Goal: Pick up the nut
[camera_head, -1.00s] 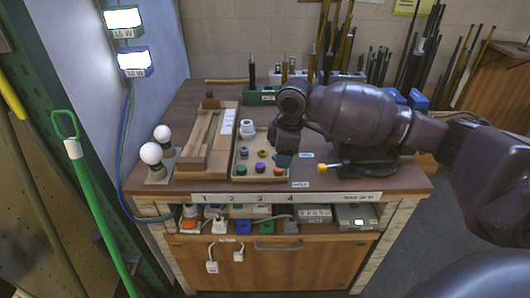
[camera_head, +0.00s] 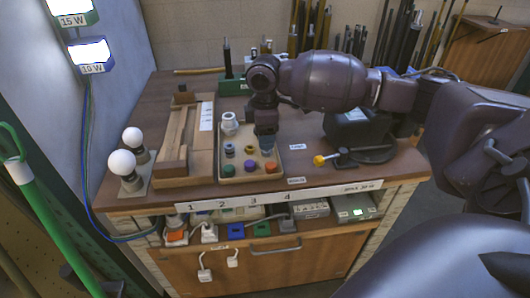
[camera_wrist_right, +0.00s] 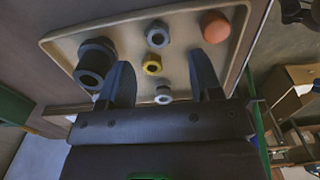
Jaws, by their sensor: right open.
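A shallow beige tray (camera_head: 279,178) on the bench holds several small parts. In the right wrist view, the same tray (camera_wrist_right: 60,44) holds a small yellow nut (camera_wrist_right: 152,69), a pale grey nut (camera_wrist_right: 163,99), a blue-grey nut (camera_wrist_right: 157,35) and a large dark ring-shaped part (camera_wrist_right: 92,67). My right gripper (camera_head: 266,148) hangs over the right part of the tray, pointing down. In the right wrist view, its two fingers (camera_wrist_right: 163,80) are apart, with nothing held. The yellow nut and pale grey nut show between them. My left gripper is not in view.

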